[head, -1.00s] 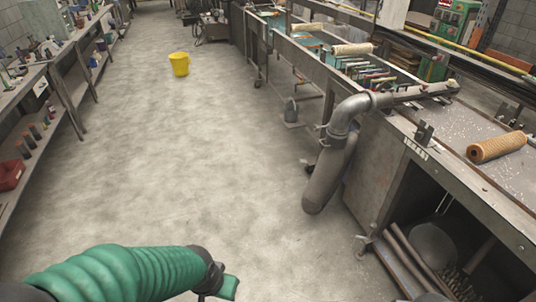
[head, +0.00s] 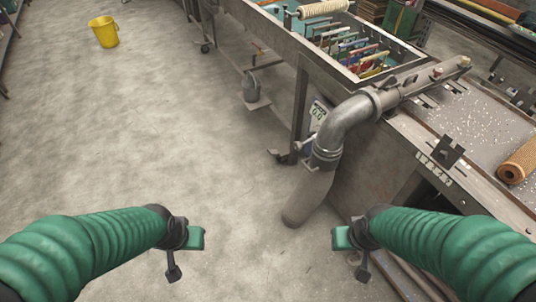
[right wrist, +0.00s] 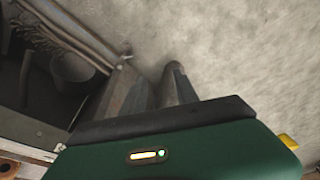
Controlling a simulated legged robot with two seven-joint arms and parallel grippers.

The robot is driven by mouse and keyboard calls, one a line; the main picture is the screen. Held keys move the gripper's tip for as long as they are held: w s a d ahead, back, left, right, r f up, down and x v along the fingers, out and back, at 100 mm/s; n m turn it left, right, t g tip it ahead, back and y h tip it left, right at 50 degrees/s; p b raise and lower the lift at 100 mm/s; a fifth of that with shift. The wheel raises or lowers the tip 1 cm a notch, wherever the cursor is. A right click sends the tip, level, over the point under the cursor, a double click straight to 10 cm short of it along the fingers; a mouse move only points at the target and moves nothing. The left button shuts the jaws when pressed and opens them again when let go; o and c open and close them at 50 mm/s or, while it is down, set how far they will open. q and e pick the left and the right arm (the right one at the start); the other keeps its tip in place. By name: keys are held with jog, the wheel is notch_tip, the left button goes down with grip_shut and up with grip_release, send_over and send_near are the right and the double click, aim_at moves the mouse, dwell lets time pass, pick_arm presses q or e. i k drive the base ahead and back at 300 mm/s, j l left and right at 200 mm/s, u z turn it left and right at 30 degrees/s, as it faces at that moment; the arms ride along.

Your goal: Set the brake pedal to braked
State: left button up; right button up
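A small dark fitting (head: 280,157) sits at the foot of a bench leg in the head view. It may be the brake pedal, but it is too small to tell whether it is braked. My left gripper (head: 187,248) is over bare floor at lower left, its green pad pointing right. My right gripper (head: 350,248) is at lower right, in front of the workbench and below the grey pipe. Both look empty and well apart from the fitting. Their finger gaps cannot be made out.
A thick grey pipe (head: 345,120) bends down from the metal workbench (head: 385,165) towards the floor. The middle floor is clear.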

aim_at(274, 151)
jog(key=i+j+u, duration=0.1)
jog(key=i+j, duration=0.15)
jog(key=i, duration=1.3)
jog(key=i+j+u, duration=0.15)
jog(key=i, duration=1.45)
